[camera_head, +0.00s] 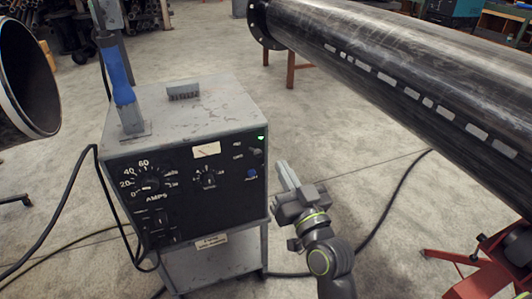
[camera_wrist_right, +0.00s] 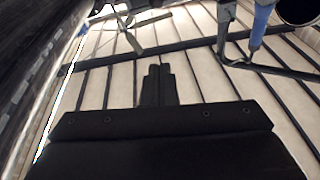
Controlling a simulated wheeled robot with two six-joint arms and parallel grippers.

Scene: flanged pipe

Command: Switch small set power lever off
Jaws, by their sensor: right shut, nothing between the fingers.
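The small set (camera_head: 190,185) is a grey metal box with a black front panel, standing left of centre in the head view. A lit green lamp (camera_head: 261,138) is at the panel's upper right. A small dark lever (camera_head: 256,155) appears just below the lamp; its exact position is too small to tell. My right gripper (camera_head: 281,168) is just right of the panel's right edge, apart from the lever, with its fingers shut and empty. The shut fingers also show dark in the right wrist view (camera_wrist_right: 158,72). My left gripper is not in view.
The panel also carries an amps dial (camera_head: 153,184), a smaller dial (camera_head: 208,178) and a blue button (camera_head: 251,173). A blue handle (camera_head: 117,75) stands on top. A large dark pipe (camera_head: 400,70) crosses the upper right. Cables lie on the concrete floor (camera_head: 335,120).

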